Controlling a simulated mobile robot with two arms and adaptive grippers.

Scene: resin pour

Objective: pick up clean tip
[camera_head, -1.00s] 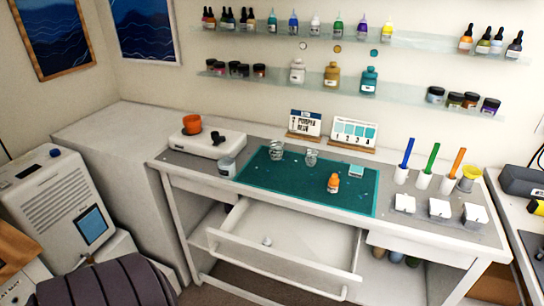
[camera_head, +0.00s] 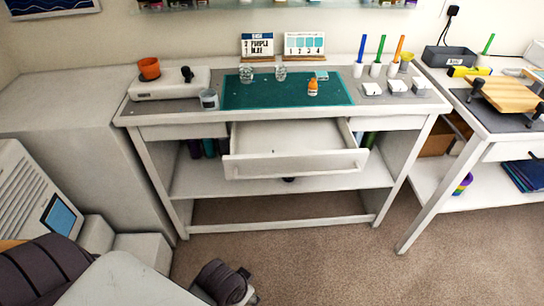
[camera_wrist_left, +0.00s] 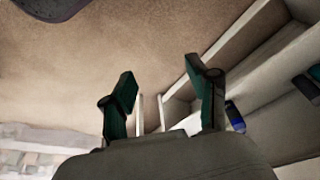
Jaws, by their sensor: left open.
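I cannot make out a clean tip for certain in any view. The open drawer (camera_head: 295,163) of the workbench looks nearly empty in the head view, with only a tiny faint spot on its floor. My left gripper (camera_wrist_left: 160,72) is open and empty in the left wrist view, its two dark green fingers spread. It is over the carpet beside the workbench's lower frame, touching nothing. In the head view my left arm is low at the bottom left, well short of the bench. My right gripper is not in view.
A side table (camera_head: 500,121) stands right.

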